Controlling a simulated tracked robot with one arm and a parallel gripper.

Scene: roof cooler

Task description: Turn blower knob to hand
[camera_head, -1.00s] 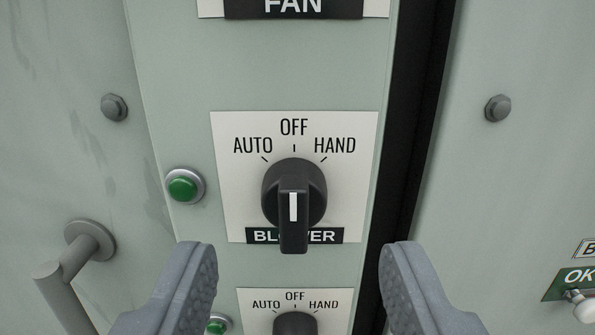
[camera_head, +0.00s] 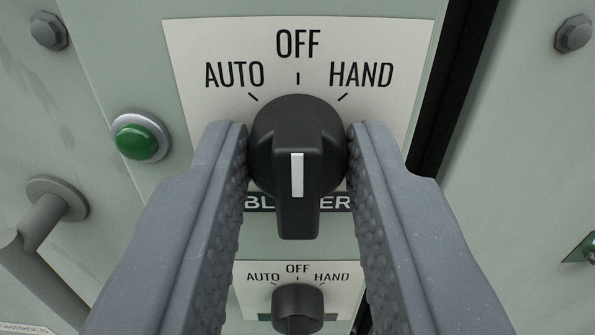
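The black blower knob (camera_head: 297,150) sits on a white label plate (camera_head: 195,60) marked AUTO, OFF and HAND. Its white pointer line is upright, in line with the OFF mark. My gripper (camera_head: 298,140) has one finger on each side of the knob. The fingertips are close to the knob's round sides, and its handle stands between them with a gap on both sides. Whether the tips touch the round base I cannot tell. The BLOWER name strip (camera_head: 262,203) is partly hidden behind the knob and fingers.
A green button (camera_head: 137,140) is left of the label. A second, smaller-looking knob (camera_head: 297,303) is below, between my fingers. A grey handle (camera_head: 45,215) stands out at the left. A dark vertical gap (camera_head: 455,85) runs at the right.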

